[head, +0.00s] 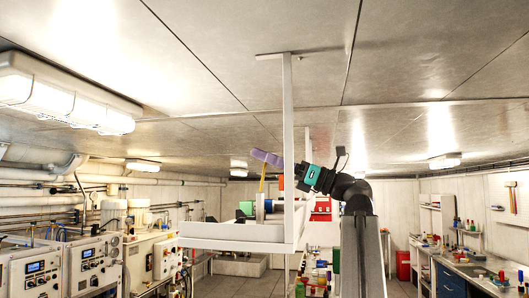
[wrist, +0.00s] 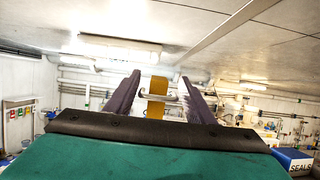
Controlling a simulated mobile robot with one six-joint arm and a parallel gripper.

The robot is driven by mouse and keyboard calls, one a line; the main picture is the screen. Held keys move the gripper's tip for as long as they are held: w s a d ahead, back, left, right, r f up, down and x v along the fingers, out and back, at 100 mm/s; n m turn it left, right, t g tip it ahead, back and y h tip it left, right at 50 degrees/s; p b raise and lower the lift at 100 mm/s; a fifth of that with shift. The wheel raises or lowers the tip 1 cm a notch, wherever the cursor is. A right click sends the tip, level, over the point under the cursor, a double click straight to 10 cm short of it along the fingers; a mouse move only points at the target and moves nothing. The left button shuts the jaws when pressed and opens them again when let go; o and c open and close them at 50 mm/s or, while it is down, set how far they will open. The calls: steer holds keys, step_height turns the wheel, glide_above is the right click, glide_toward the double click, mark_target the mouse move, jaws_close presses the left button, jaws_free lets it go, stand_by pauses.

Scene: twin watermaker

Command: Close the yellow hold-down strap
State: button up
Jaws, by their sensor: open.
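The yellow strap (wrist: 158,87) stands upright between the two purple fingers of my gripper (wrist: 160,76) in the wrist view, with a pale metal bar (wrist: 158,96) across it. The fingers are open, with gaps on both sides of the strap; I cannot tell if either touches it. In the head view the strap (head: 262,179) rises from the hanging white shelf, just below the purple fingers of my gripper (head: 267,158). A white post hides part of my gripper there. The strap's lower end is hidden among things on the shelf.
The white shelf (head: 225,243) hangs from the ceiling by a white post (head: 287,100) close to my gripper. A blue box marked SEALS (wrist: 298,164) is at lower right in the wrist view.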

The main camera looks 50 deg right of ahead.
steer(key=shift+w+a+r, duration=0.1)
steer(key=shift+w+a, duration=0.05)
steer(key=shift+w, duration=0.15)
